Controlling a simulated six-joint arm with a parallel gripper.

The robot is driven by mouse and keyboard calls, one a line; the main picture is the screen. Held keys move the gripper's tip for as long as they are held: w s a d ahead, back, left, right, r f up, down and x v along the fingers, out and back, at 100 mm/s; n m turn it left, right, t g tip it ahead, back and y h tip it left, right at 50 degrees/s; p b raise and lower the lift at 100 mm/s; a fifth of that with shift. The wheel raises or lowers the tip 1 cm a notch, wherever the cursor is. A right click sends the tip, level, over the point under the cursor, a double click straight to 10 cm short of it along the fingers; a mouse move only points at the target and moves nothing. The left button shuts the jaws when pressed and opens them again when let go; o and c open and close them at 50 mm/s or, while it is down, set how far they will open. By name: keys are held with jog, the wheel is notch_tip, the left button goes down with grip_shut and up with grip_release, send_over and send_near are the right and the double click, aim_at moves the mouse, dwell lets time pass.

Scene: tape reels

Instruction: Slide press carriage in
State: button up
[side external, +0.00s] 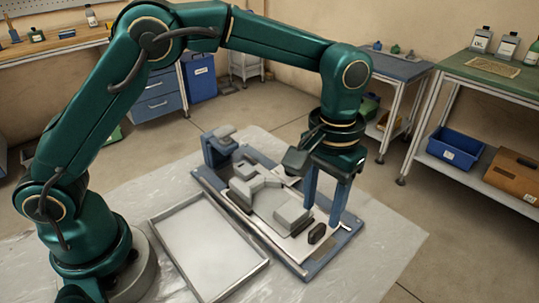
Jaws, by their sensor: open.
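The press (349,229) has a blue base lying on the pale floor sheet. Its carriage is a light plate (262,211) carrying grey blocks (293,215), with a dark knob (317,233) at its near right end. A blue upright with a grey head (222,138) stands at the far left end of the base. My gripper (327,200) points down over the right part of the press, beside the grey block and behind the dark knob. Its two blue fingers are apart with nothing seen between them. I cannot tell whether the fingertips touch the press.
An empty grey-rimmed tray (168,212) lies left of the press. The pale sheet (385,245) is bare to the right. A green-topped bench (490,72) with a blue bin (455,147) stands at the right, and a wooden bench (60,45) at the back left.

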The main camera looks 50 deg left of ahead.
aim_at(318, 228)
jog(key=shift+f, duration=2.55)
grip_shut()
jog(key=shift+r, duration=0.1)
